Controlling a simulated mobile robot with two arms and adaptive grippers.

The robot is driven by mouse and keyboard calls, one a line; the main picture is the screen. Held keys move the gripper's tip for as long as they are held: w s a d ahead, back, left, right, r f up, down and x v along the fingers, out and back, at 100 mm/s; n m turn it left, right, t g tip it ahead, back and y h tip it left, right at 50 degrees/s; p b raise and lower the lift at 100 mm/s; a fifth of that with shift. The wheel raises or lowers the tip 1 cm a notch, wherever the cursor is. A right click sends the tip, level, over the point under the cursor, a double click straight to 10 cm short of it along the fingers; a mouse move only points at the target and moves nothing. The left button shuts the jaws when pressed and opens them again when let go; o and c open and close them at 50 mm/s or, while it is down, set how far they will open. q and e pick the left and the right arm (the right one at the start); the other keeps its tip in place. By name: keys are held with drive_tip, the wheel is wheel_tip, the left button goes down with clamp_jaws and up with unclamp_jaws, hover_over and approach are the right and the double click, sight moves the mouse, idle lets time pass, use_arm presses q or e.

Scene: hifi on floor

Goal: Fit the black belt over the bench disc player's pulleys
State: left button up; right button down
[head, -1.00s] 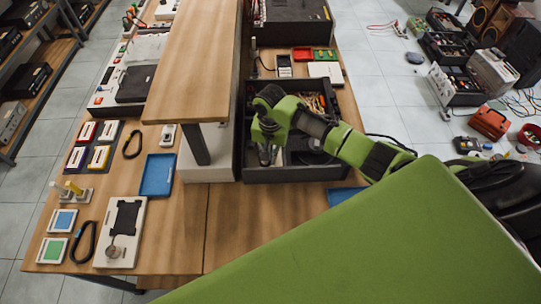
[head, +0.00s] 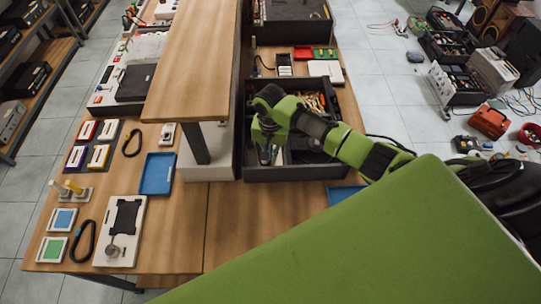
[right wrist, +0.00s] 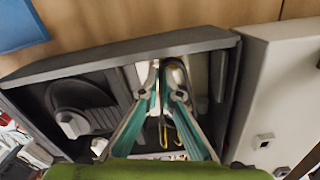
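A black belt loop (head: 83,242) lies flat on the bench at the front left. A second, smaller black loop (head: 132,144) lies farther back. Beside the front loop is a pale flat unit (head: 104,256) with a black plate and a round metal disc, possibly the disc player; I cannot make out its pulleys. My right gripper (head: 268,155) points down over a dark divided box, well right of both loops. My left gripper is out of view.
The dark box (head: 290,174) holds tools and a dark coiled item. A raised wooden shelf (head: 195,60) on a dark post stands between box and loops. A blue tray (head: 157,175) and coloured cards lie left of it. The front middle of the bench is clear.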

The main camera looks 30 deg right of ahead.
drive_tip(key=shift+f, duration=0.3)
drive_tip(key=c, duration=2.2)
unclamp_jaws()
wheel_tip(320, 180, up, 12)
wheel_tip(320, 180, up, 7)
